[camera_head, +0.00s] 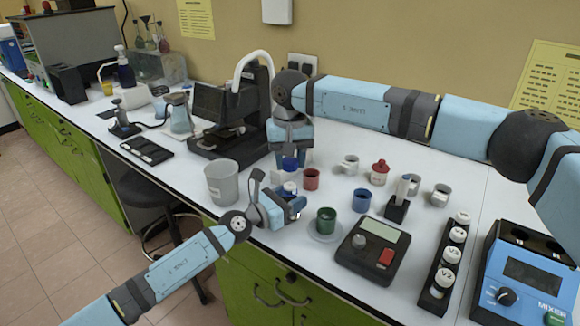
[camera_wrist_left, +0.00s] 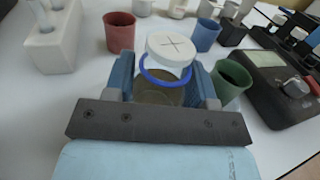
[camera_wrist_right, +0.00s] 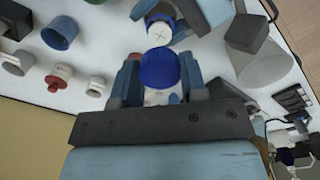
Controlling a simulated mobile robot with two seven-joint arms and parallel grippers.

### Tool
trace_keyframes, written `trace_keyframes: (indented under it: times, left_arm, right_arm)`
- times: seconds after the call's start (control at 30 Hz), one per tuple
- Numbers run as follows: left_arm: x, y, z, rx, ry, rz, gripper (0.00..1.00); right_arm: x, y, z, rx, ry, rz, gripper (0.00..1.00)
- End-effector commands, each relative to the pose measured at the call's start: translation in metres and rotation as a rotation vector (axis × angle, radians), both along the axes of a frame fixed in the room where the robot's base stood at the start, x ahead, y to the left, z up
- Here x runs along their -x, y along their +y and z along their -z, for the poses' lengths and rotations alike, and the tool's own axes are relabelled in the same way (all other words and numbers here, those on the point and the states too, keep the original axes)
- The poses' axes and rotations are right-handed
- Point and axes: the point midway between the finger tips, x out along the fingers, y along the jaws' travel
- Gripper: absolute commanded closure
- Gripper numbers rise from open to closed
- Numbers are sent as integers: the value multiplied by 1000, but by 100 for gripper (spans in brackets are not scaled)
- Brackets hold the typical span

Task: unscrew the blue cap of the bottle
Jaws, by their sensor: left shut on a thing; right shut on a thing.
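A bottle with a brownish body (camera_wrist_left: 158,92), a white top marked with a cross (camera_wrist_left: 171,47) and a blue ring below it is between the fingers of my left gripper (camera_wrist_left: 163,90). The bottle's white top (camera_wrist_right: 160,33) also shows in the right wrist view. My left gripper (camera_head: 288,208) is shut on the bottle, near the table's front edge. A ribbed blue cap (camera_wrist_right: 159,70) is between the fingers of my right gripper (camera_wrist_right: 160,80), which is shut on it. The blue cap (camera_head: 290,163) is apart from the bottle, behind it in the head view.
A white rack (camera_wrist_left: 52,42) stands near the bottle. A red cup (camera_head: 311,179), blue cup (camera_head: 362,201) and green cup (camera_head: 326,221) stand to the right. A grey bucket (camera_head: 222,184) stands left. A scale (camera_head: 372,252) and mixer (camera_head: 530,275) are farther right.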

Motion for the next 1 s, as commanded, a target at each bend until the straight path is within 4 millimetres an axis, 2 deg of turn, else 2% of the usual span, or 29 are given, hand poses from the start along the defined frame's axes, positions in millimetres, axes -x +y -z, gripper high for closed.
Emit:
trace_keyframes:
  times: [0.1, 0.13, 0.23, 0.5, 0.63, 1.0]
  left_arm:
    - [0, 0, 0, 0, 0, 0, 100]
    - [0, 0, 0, 0, 0, 0, 42]
    - [0, 0, 0, 0, 0, 0, 20]
    - [0, 0, 0, 0, 0, 0, 20]
    - [6, 8, 0, -1, 1, -1, 20]
    - [52, 66, 1, -2, 1, -1, 20]
  right_arm:
    - [0, 0, 0, 0, 0, 0, 89]
    - [0, 0, 0, 0, 0, 0, 89]
    - [0, 0, 0, 0, 0, 0, 89]
    - [0, 0, 0, 0, 0, 0, 89]
    - [0, 0, -2, 0, 0, 0, 89]
    - [0, 0, -8, 0, 0, 0, 89]
